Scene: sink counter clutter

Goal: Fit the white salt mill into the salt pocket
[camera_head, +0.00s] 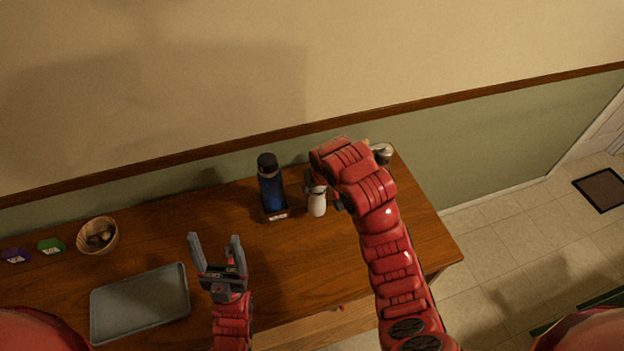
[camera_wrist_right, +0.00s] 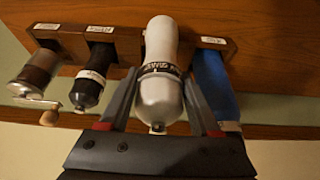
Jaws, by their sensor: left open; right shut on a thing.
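The white salt mill (camera_wrist_right: 160,95), with a dark lettered band, is between the fingers of my right gripper (camera_wrist_right: 160,80), which is shut on it. In the head view the mill (camera_head: 317,205) shows just right of the blue bottle, and my right arm partly covers the gripper (camera_head: 327,189). Labelled wooden holders stand close by in the wrist view; the mill covers the space between the black mill's holder and the blue bottle's. I cannot make out the salt pocket or whether the mill touches it. My left gripper (camera_head: 215,240) is open and empty above the table's front.
The blue bottle (camera_head: 271,188) stands in a labelled holder. In the wrist view a black mill (camera_wrist_right: 90,85) and a brown crank grinder (camera_wrist_right: 38,75) fill other holders. A grey tray (camera_head: 140,302), a basket (camera_head: 98,235) and green (camera_head: 51,245) and purple (camera_head: 16,255) items lie left.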

